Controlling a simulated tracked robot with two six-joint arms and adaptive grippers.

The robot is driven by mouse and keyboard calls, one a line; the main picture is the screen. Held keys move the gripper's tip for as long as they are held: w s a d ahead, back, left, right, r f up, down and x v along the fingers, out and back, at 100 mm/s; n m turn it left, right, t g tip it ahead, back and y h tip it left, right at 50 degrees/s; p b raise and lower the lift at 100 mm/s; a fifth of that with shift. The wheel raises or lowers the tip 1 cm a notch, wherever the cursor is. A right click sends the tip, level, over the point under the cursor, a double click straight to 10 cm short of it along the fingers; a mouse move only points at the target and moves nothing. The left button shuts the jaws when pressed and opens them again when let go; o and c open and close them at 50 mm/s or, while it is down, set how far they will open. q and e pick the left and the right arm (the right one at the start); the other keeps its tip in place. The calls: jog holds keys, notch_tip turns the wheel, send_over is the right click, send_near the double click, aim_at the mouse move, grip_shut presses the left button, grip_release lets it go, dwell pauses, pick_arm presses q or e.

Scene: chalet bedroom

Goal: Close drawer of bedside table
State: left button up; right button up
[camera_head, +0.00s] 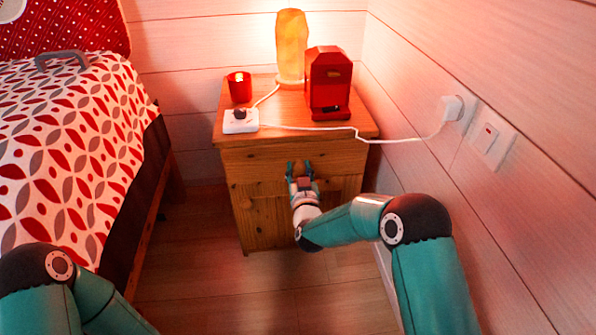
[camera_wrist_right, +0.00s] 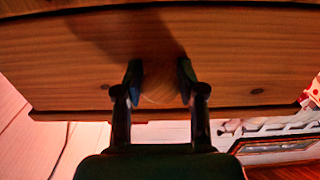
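The wooden bedside table (camera_head: 245,200) stands against the wall in the head view. Its drawer front (camera_head: 250,160) is below the top; how far the drawer is out is hard to tell. My right gripper (camera_head: 299,166) is at the drawer front. In the right wrist view, the drawer front (camera_wrist_right: 70,65) spans the picture and a round wooden knob (camera_wrist_right: 160,85) sits between the two fingertips. The fingers of my right gripper (camera_wrist_right: 161,82) seem to press on both sides of it. My left arm shows at the lower left; its gripper is out of view.
On the table top stand a lit lamp (camera_head: 291,45), a red box-shaped appliance (camera_head: 328,80), a red cup (camera_head: 239,87) and a white power strip (camera_head: 240,122). A white cable runs to the wall socket (camera_head: 452,108). The bed (camera_head: 70,150) is at left. Floor before the table is clear.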

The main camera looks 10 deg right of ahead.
jog(key=o, duration=0.4)
jog(key=shift+w+r, duration=0.1)
jog(key=shift+w, duration=0.15)
jog(key=shift+s, duration=0.15)
jog(key=s, duration=1.2)
jog(key=shift+w, duration=0.1)
